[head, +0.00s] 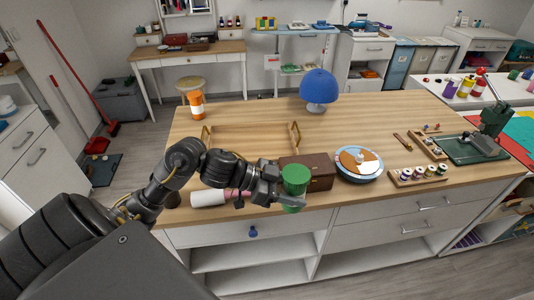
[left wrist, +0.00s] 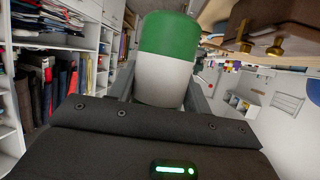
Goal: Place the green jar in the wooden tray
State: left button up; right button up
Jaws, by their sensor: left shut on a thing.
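The green jar (head: 296,180) is in the jaws of my left gripper (head: 282,196), at the table's front edge and just in front of a brown box. In the left wrist view the jar (left wrist: 168,38) shows a green part and a pale part, with a finger of my left gripper (left wrist: 165,95) on either side. The wooden tray (head: 250,140) lies on the table behind my left forearm, up and left of the jar. Its inside looks empty; its near side is partly hidden by my arm and the box. My right gripper is not in view.
The brown box (head: 318,172) stands between the jar and the tray's near right corner. A round blue-rimmed object (head: 359,165) is right of it. A white cylinder (head: 208,198) lies below my forearm.

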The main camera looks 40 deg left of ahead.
aim_at(259, 149)
jog(key=z, duration=0.45)
jog(key=k, duration=0.55)
jog(key=z, duration=0.6)
jog(key=i, duration=0.8)
jog(key=u, duration=0.6)
jog(key=i, duration=0.8)
jog(key=u, duration=1.2)
jog(key=i, duration=0.25)
jog(key=u, duration=0.1)
